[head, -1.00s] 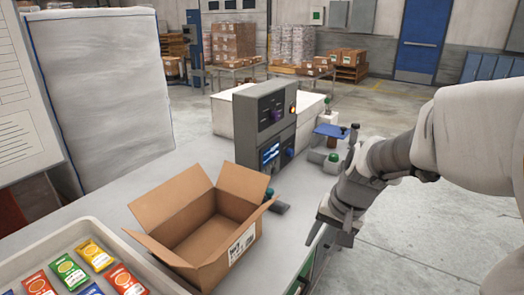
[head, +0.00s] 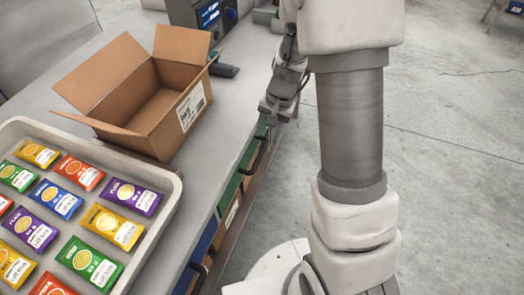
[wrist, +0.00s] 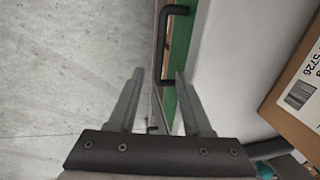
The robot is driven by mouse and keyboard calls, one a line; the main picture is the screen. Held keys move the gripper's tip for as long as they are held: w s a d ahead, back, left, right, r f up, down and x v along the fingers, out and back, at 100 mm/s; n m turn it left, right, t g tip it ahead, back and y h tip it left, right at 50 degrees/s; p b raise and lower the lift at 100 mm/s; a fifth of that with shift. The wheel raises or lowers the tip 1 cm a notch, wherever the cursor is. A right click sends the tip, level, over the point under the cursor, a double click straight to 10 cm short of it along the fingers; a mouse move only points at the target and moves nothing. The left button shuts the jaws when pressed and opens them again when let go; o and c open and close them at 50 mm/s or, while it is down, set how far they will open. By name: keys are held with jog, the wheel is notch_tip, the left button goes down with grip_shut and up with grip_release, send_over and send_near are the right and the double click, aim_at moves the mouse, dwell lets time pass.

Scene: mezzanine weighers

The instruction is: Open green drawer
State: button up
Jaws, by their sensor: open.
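The green drawer (head: 229,191) is in the bench side below the counter, and its front looks flush. Its front also shows in the wrist view (wrist: 183,45). A black bar handle (head: 262,152) stands out from the bench side; in the wrist view the handle (wrist: 162,45) lies just beyond the fingertips, its near end between them in the picture. My gripper (wrist: 158,73) is open and empty, pointing along the bench side. In the head view my gripper (head: 279,108) is beside the counter's edge near the green front, partly hidden by its own arm.
A blue drawer (head: 203,243) sits nearer along the bench side. An open cardboard box (head: 137,117) and a tray (head: 172,205) of coloured packets stand on the counter. A weigher unit (head: 185,13) stands behind.

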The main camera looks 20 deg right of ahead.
aim_at(261, 153)
jog(key=f, duration=0.3)
jog(key=a+f+b, duration=0.1)
jog(key=f, duration=0.2)
jog(key=w+f+b, duration=0.1)
jog(key=f, duration=0.2)
jog(key=shift+a, duration=0.2)
jog(key=shift+r, duration=0.1)
grip_shut()
dwell(0.9)
